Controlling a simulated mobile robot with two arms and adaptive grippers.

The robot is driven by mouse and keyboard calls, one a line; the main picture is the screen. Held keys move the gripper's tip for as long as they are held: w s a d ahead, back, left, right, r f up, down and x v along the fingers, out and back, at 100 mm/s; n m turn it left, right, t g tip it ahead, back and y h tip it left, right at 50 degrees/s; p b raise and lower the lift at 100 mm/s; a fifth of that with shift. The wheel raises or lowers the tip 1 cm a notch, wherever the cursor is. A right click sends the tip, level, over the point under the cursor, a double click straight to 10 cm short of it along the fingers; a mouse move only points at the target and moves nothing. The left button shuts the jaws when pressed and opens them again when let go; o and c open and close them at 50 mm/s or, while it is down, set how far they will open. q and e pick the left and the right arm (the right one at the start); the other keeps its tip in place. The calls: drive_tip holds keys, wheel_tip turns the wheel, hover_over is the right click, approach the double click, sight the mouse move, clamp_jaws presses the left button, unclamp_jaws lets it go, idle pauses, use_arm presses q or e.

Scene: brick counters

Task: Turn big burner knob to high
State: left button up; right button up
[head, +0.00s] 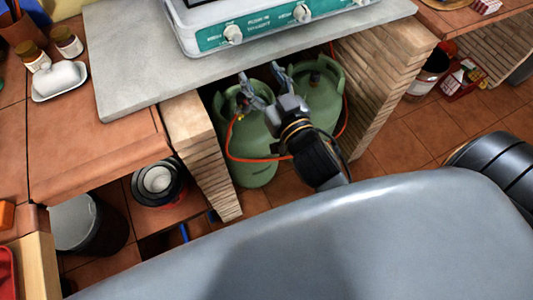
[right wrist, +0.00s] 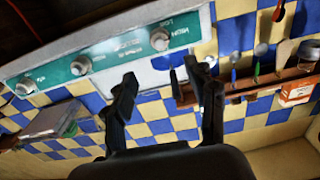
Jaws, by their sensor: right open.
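The stove (head: 270,36) is white with a teal front panel and stands on the grey counter slab. A white knob (head: 233,34) is at the panel's left and another knob (head: 301,12) is further right. The right wrist view shows three knobs: a near one (right wrist: 159,40), a middle one (right wrist: 80,65) and a far one (right wrist: 25,88). The labels are too blurred to tell which is the big burner's. My right gripper (head: 261,75) is open and empty, in front of and below the slab's front edge, apart from the knobs. My left gripper is not in view.
Two green gas bottles (head: 250,150) with an orange hose stand under the grey slab (head: 140,60), between brick supports (head: 205,160). A white butter dish (head: 60,80) and jars sit on the left tiled counter. A dark bin (head: 90,225) stands lower left.

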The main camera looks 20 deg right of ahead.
drive_tip(key=s+f+n+g+p, duration=0.1)
drive_tip(key=s+f+g+p, duration=0.1)
drive_tip(key=f, duration=1.1)
drive_tip(key=s+f+g+p, duration=0.2)
drive_tip(key=f+g+p, duration=0.2)
drive_tip(key=f, duration=1)
drive_tip(key=shift+a+f+n+g+y+p, duration=0.3)
drive_tip(key=shift+a+n+g+p, duration=0.15)
drive_tip(key=shift+g, duration=0.25)
drive_tip(key=shift+s, duration=0.1)
drive_tip(key=s+d+f+g, duration=0.3)
drive_tip(key=s+f+g, duration=0.2)
drive_tip(key=s+f, duration=1.1)
drive_tip(key=s+d+f+g, duration=0.2)
drive_tip(key=s+f, duration=0.3)
drive_tip(key=s, duration=0.3)
drive_tip(key=s+d+f+g+h, duration=0.1)
drive_tip(key=s+f+g, duration=0.1)
drive_tip(key=s+f, duration=0.4)
drive_tip(key=s, duration=0.3)
drive_tip(key=shift+s+d+f+g, duration=0.15)
drive_tip(key=shift+d+g, duration=0.15)
drive_tip(key=shift+d, duration=0.1)
